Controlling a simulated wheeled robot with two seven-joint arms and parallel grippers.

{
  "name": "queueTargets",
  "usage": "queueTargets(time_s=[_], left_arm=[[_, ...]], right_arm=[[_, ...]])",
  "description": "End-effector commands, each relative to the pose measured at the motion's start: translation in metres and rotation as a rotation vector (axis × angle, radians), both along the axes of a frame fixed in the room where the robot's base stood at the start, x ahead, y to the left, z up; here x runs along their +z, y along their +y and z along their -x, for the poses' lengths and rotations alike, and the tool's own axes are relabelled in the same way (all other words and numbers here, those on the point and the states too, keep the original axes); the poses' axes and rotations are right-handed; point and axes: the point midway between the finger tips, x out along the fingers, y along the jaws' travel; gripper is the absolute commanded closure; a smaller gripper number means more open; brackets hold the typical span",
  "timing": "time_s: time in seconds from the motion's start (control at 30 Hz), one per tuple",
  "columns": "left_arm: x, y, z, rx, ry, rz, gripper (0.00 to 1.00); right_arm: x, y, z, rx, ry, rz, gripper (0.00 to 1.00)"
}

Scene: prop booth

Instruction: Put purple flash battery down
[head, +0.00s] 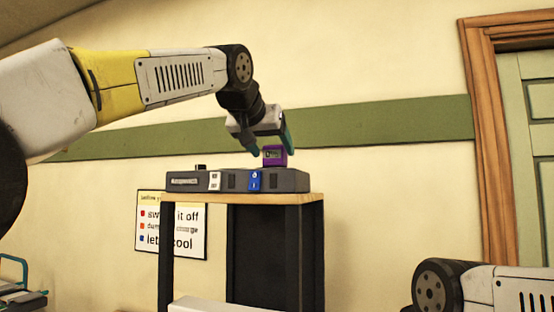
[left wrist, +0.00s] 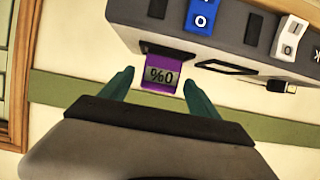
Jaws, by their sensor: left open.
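The purple flash battery (head: 274,156) stands upright on top of the grey switch unit (head: 292,181), towards its right end. In the left wrist view the battery (left wrist: 160,76) shows a "0%" label and its far end meets a dark slot in the unit (left wrist: 235,30). I cannot tell how deep it sits. My left gripper (head: 274,147) is just above the battery with its teal fingers apart. In the left wrist view the fingers of the left gripper (left wrist: 158,78) are on either side of the battery, with gaps showing. My right gripper is out of view.
The unit rests on a stand with a wooden top (head: 240,198) and dark legs. Its blue switch (head: 254,181) and white switch (head: 215,181) face front. Behind are a wall sign (head: 150,236) and a green door (head: 530,130).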

Motion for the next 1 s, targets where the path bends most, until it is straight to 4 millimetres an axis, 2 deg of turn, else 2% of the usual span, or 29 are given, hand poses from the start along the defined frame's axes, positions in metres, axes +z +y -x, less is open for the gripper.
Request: queueTargets(time_s=[0.13, 0.33, 1.0], left_arm=[[0.012, 0.009, 0.027, 0.0, -0.003, 0.001, 0.29], [0.02, 0.015, 0.046, 0.0, 0.0, 0.0, 0.29], [0.021, 0.016, 0.05, 0.0, 0.001, 0.0, 0.29]], right_arm=[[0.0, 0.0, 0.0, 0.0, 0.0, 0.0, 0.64], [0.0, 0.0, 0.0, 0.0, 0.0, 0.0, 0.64], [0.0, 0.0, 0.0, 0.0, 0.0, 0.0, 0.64]])
